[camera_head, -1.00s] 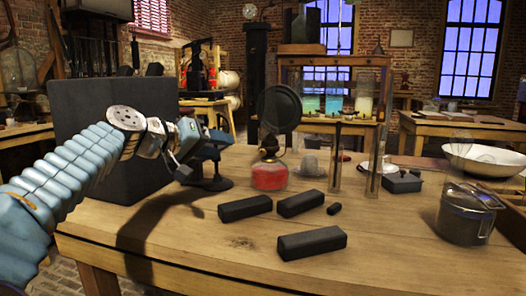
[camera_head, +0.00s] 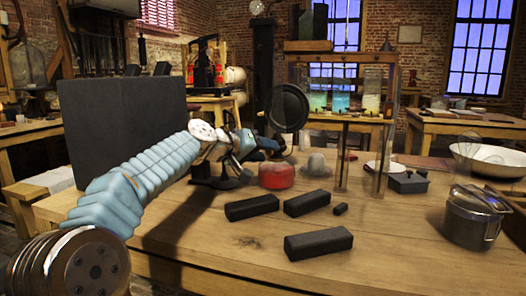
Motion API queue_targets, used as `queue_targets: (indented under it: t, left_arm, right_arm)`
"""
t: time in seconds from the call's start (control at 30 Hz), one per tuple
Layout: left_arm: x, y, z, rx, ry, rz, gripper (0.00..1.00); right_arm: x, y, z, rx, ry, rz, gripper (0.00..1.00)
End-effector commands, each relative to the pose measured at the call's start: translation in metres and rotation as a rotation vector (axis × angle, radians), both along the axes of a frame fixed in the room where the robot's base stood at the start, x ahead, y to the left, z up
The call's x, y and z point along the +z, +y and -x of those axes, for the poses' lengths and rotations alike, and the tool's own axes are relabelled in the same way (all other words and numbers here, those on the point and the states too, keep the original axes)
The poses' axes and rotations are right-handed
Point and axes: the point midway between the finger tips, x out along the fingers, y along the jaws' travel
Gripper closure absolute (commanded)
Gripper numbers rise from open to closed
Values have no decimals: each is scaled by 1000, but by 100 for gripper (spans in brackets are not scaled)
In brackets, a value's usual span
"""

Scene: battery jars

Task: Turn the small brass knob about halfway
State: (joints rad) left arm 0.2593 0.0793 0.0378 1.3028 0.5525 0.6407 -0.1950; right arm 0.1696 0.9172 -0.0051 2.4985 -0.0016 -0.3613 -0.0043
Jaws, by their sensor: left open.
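An oil lamp with a red base (camera_head: 276,177) and a round dark reflector (camera_head: 289,107) stands on the wooden table. My left arm reaches in from the left, and my left gripper (camera_head: 272,149) is at the lamp's burner, just above the red base and below the reflector. The gripper is open; its fingertips are small and dark against the lamp. I cannot make out the small brass knob; the gripper covers much of the burner. I cannot tell whether the fingers touch the lamp. My right gripper is not in view.
A large dark box (camera_head: 110,125) stands behind my left arm. A lidded pot (camera_head: 470,220) is farther right.

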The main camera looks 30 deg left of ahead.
Motion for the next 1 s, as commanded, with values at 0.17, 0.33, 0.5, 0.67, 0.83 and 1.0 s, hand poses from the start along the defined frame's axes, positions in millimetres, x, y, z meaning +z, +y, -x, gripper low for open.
queue_targets:
  t: [0.17,0.33,0.5,0.67,0.83,1.0]
  left_arm:
    - [0,0,0,0,0,0,66]
    - [0,0,0,0,0,0,92]
    - [0,0,0,0,1,-1,100]
    - [0,0,0,0,1,-17,100]
    - [2,-1,0,-1,3,-77,100]
    - [3,-3,0,-2,6,-192,100]
  right_arm:
    - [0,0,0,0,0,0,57]
    - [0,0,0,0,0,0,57]
    - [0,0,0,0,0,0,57]
    - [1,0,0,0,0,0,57]
    - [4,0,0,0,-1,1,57]
    - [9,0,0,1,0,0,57]
